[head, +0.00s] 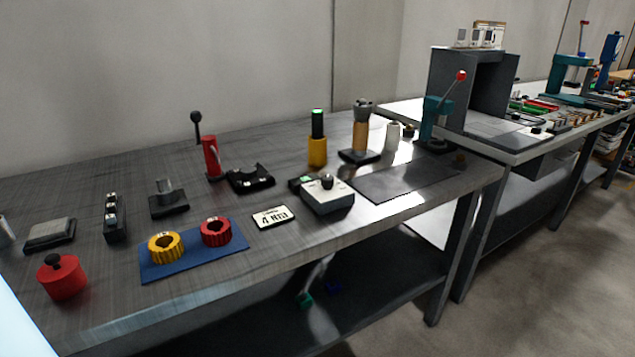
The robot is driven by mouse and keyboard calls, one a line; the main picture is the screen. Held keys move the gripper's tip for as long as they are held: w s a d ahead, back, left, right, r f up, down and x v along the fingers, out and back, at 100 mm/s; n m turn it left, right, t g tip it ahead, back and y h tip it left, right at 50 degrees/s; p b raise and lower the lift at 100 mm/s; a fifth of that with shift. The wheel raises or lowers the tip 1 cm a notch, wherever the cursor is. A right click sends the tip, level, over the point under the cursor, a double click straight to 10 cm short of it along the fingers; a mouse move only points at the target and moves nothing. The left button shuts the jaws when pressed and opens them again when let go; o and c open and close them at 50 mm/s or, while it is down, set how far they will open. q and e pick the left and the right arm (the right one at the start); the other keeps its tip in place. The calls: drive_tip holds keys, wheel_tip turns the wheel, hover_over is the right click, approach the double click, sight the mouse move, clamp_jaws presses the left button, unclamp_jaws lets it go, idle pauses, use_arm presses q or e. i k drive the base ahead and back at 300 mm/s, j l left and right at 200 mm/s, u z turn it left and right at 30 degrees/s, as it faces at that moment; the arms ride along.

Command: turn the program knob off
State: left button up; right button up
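A small box with a white top and dark grey sides (327,198) stands near the front right of the nearest grey workbench. A dark round knob (327,181) sits on its top and looks like the program knob. Its pointer direction is too small to read. A small dark unit with a green top (301,181) is at the box's back left side. Neither of my grippers is in view.
A white sign card (273,216) lies left of the box, and a dark flat mat (400,181) lies right. Yellow (166,247) and red (215,232) rings sit on a blue mat (192,262). A yellow holder (317,152) stands behind. The front edge is mostly clear.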

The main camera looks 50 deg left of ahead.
sight(327, 181)
drive_tip(key=u, duration=1.5)
